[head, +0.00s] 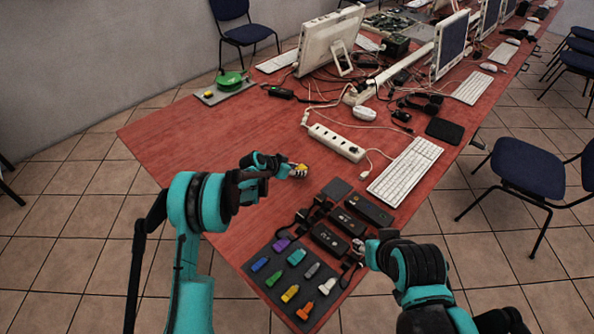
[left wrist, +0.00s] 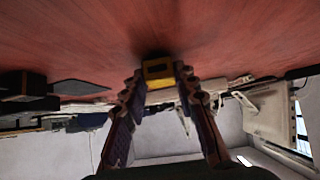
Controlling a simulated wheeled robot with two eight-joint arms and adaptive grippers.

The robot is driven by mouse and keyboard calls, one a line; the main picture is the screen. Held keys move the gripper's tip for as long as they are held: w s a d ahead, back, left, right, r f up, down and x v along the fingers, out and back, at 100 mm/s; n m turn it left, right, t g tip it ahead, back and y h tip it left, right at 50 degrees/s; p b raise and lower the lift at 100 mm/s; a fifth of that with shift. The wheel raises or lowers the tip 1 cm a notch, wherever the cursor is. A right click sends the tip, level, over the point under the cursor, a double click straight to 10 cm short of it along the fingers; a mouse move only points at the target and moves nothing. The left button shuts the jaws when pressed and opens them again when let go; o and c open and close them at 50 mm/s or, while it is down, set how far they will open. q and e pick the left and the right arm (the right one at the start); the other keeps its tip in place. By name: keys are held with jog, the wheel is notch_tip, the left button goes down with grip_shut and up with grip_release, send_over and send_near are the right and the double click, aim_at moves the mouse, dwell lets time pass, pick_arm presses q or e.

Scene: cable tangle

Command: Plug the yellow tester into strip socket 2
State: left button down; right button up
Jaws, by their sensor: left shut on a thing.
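The yellow tester (head: 302,167) is between the fingertips of my left gripper (head: 297,172), which is shut on it above the red table. In the left wrist view the tester (left wrist: 158,72) shows between the two fingers (left wrist: 158,82). The white power strip (head: 336,142) lies on the table beyond and to the right of my left gripper, apart from the tester. Its sockets are too small to tell which is socket 2. My right gripper (head: 364,254) is low at the right, near the black boxes; its fingers are not clear.
A dark mat (head: 262,284) holds several coloured plugs at the near edge. Black adapters (head: 330,238) lie beside it. A white keyboard (head: 405,171) is right of the strip. The table left of my left gripper is clear.

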pick_arm(q)
jog(key=shift+r+p, duration=1.55)
jog(key=shift+r, duration=1.8)
